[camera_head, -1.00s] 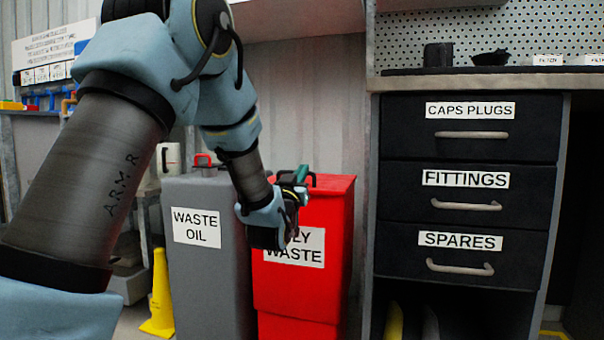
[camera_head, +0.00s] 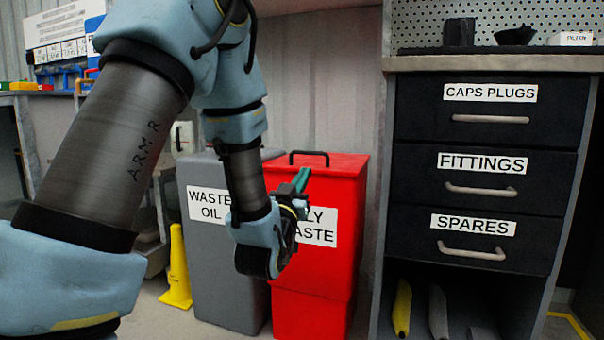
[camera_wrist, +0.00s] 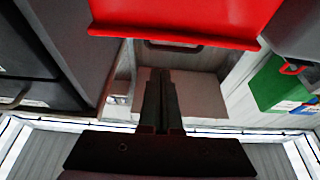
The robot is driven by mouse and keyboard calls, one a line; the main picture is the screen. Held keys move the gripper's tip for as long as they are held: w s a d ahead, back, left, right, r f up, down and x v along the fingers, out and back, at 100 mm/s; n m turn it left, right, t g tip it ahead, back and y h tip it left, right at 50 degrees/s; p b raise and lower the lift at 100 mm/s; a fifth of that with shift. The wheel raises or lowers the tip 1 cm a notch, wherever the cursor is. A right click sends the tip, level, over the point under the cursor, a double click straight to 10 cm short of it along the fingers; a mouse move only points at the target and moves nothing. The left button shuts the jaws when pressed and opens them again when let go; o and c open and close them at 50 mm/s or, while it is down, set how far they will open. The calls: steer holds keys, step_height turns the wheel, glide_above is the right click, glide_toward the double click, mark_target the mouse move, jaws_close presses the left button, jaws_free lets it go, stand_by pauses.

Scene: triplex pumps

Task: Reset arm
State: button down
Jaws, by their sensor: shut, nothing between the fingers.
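My gripper (camera_wrist: 160,74) shows in the wrist view as two dark fingers pressed together, with nothing between them. In the head view my arm reaches down from the upper left, and its wrist and hand hang in front of the oily waste bin (camera_head: 341,178), covering part of its label. A narrow green piece shows beside the hand in that view; I cannot tell what it is. The fingertips are not clear in the head view. The red bin also shows at the top of the wrist view (camera_wrist: 185,18). I see no contact between gripper and bin.
A grey waste oil bin (camera_head: 206,255) stands left of the red one. A dark drawer cabinet (camera_head: 488,210) with three labelled drawers, all shut, stands at right under a worktop (camera_head: 480,63). A yellow floor cone (camera_head: 176,272) is at left. Yellow and grey items lie under the drawers.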

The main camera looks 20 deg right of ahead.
steer(key=w+a+f+n+g+y+p, duration=0.25)
steer(key=a+y+p, duration=0.2)
steer(key=a, duration=0.45)
steer(key=w+a+f+n+g+y+p, duration=0.2)
steer(key=w+a+g+y+p, duration=0.15)
steer(key=a+y, duration=0.35)
steer(key=s+a+r+n+g+y+p, duration=0.1)
steer(key=s+a+n+g+y+p, duration=0.25)
steer(key=s+a+g+p, duration=0.9)
steer(key=s+a+r+t+p, duration=0.1)
steer(key=a+r+t+p, duration=0.1)
steer(key=r+p, duration=1.4)
steer(key=s+a+r+t+p, duration=0.2)
steer(key=a+r+p, duration=0.2)
steer(key=r+p, duration=1.3)
step_height(320, 180, up, 5)
steer(key=shift+a+f+m, duration=0.1)
steer(key=shift+a+m, duration=0.05)
steer(key=shift+m, duration=0.15)
